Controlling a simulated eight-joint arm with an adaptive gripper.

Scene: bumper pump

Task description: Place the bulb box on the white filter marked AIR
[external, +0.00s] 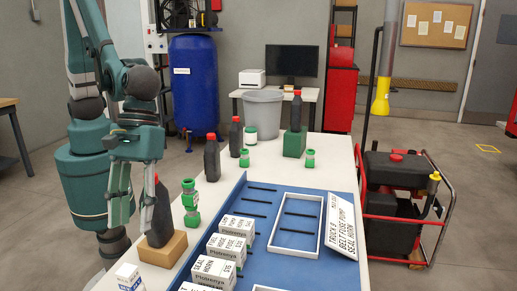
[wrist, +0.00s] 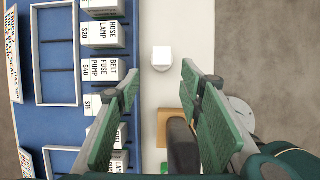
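My gripper (external: 131,210) is open, its fingers pointing down at the left side of the white table. In the wrist view, its green fingers (wrist: 160,76) are spread with nothing held between them. A small white item with a square top (wrist: 162,57) stands beyond the fingertips in the wrist view. It seems to be the small white item with blue marks (external: 130,277) at the external view's lower left edge. I cannot read whether it is the bulb box or the AIR filter. A white and green canister (external: 250,135) stands farther back; its marking is unreadable.
A dark bottle (external: 158,218) stands on a wooden block (external: 163,249) close beside my gripper. Labelled boxes (external: 214,271) line the blue mat (external: 262,205), with an empty white frame (external: 296,224). Green-ended parts (external: 190,201) and more dark bottles (external: 212,158) stand behind.

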